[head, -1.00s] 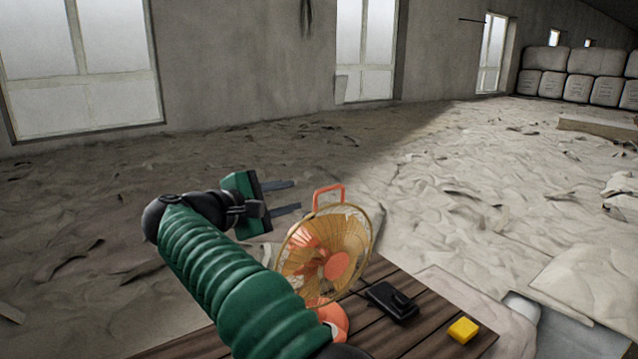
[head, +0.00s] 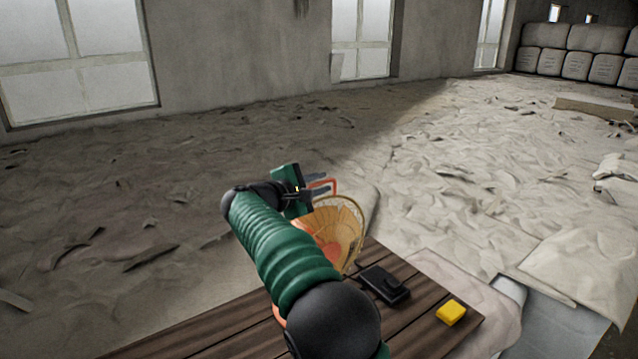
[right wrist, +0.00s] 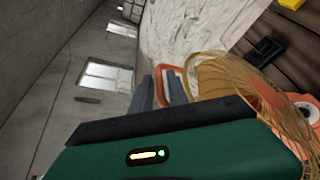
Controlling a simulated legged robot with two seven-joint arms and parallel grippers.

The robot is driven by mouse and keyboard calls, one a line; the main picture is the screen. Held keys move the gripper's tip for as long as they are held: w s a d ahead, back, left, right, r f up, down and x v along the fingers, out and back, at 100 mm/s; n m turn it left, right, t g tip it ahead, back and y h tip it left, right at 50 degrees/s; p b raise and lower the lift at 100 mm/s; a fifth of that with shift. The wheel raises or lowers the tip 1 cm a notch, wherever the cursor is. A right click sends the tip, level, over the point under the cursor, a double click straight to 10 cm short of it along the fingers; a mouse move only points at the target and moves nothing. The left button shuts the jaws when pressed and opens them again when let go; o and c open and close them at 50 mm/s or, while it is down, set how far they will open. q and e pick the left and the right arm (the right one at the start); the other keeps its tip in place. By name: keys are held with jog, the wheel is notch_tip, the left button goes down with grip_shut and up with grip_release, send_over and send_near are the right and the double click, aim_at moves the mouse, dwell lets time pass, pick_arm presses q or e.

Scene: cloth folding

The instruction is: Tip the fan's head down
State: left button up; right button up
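The fan (head: 338,226) stands on the wooden table. It has a tan wire cage and an orange hub. An orange loop handle (head: 333,184) sticks up from its top. My right gripper (head: 316,185) is open, with two grey fingers apart at the handle. In the right wrist view the fingers (right wrist: 158,91) overlap the orange handle (right wrist: 184,78); I cannot tell whether the handle lies between them. The fan's cage (right wrist: 232,82) shows right of the fingers there. My right arm hides the fan's base and left side in the head view. My left gripper is not in view.
A black object (head: 386,286) and a yellow block (head: 451,312) lie on the wooden table (head: 425,322), right of the fan. Rumpled sheeting covers the floor beyond. The air above and behind the fan is clear.

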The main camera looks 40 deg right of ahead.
jog(key=shift+d, duration=0.1)
jog(key=shift+c, duration=1.2)
jog(key=shift+d, duration=0.2)
grip_shut()
